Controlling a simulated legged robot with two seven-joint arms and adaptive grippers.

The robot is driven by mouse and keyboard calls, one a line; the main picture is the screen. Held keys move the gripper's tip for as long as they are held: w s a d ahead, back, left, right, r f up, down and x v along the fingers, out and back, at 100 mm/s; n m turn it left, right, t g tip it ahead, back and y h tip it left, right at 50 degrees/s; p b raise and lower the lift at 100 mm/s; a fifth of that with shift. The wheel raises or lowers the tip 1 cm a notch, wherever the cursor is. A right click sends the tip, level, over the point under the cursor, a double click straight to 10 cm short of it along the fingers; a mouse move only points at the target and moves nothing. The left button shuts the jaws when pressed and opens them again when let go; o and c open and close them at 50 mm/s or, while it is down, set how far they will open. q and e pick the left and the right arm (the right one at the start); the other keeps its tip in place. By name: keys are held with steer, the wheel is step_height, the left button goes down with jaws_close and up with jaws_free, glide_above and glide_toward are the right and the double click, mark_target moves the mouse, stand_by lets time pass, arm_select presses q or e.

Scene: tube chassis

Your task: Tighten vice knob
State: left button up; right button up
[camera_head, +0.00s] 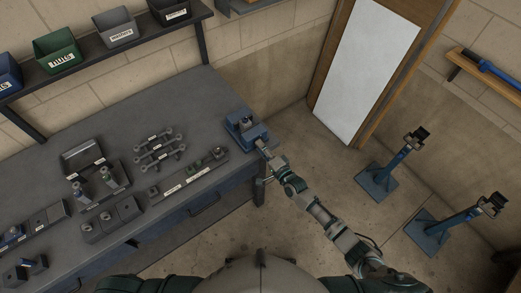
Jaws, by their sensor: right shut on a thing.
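A blue vice (243,125) stands on the right end of the grey workbench (205,105). My right arm comes in from the lower right, and my right gripper (264,146) is at the vice's near right side, shut at the place of the knob. The knob itself is small and mostly hidden by the gripper. My left gripper is not in view; only dark green parts of my body show at the bottom edge.
Wrenches (160,148), a long tool holder (190,173) and grey blocks (112,217) lie left of the vice. Bins (57,50) stand on a shelf above. Two blue stands (378,180) (435,228) are on the floor at right.

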steer(key=shift+s+d+f+m+b, duration=0.15)
steer(key=shift+m+b, duration=0.45)
steer(key=shift+m, duration=1.35)
steer(key=shift+d+f+m+b, duration=0.15)
steer(key=shift+m+b, duration=0.45)
steer(key=shift+m, duration=1.35)
steer(key=o, duration=1.1)
steer(key=shift+r, duration=0.1)
steer(key=shift+o, duration=0.2)
steer(key=shift+d+r, duration=0.1)
steer(key=shift+r, duration=0.05)
